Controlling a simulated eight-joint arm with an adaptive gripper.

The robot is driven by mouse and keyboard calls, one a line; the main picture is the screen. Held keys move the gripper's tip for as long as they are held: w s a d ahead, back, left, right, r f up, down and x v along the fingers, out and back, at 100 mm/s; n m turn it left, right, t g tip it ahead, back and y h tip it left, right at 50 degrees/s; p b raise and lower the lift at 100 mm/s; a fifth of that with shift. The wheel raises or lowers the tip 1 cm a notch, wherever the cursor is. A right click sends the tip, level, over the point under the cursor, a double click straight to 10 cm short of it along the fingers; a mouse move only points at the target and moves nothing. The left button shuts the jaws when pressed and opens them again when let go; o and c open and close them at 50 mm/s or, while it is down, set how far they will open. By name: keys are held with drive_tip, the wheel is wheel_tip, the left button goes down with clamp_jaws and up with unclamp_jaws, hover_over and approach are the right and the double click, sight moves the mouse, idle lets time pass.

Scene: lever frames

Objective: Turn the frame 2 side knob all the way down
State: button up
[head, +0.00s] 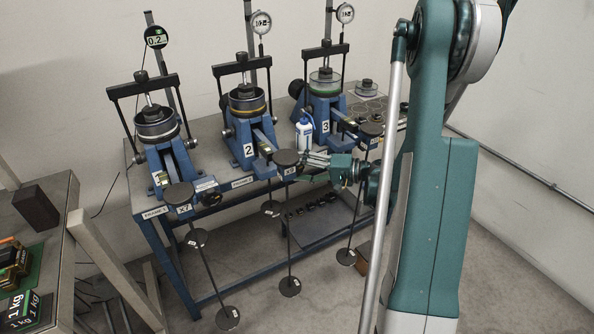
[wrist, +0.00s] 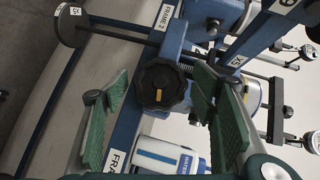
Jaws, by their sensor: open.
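Frame 2 (head: 245,140) is the middle blue lever frame on the bench, with a plate marked 2. Its side knob (wrist: 163,87), black and lobed with a yellow mark, faces me in the wrist view, beside the label FRAME 2 (wrist: 165,18). In the head view I cannot make the knob out clearly near my gripper. My gripper (head: 318,162) is at the right of frame 2's front end. In the wrist view my gripper (wrist: 152,95) is open, its green fingers to either side of the knob with visible gaps. I cannot tell how deep the knob sits between them.
A white and blue water bottle (head: 304,134) stands close to my gripper, between frames 2 and 3; it shows low in the wrist view (wrist: 168,156). Frame 1 (head: 168,160) and frame 3 (head: 322,108) stand on either side. Weight hangers (head: 289,240) hang along the bench front.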

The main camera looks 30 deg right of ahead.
drive_tip(key=shift+w, duration=0.1)
drive_tip(key=c, duration=0.9)
drive_tip(key=shift+a, duration=0.1)
drive_tip(key=shift+r, duration=0.1)
drive_tip(key=shift+h+p, duration=0.3)
drive_tip(key=shift+p, duration=0.05)
drive_tip(key=shift+n+g, duration=0.3)
drive_tip(key=shift+n, duration=0.1)
drive_tip(key=o, duration=0.9)
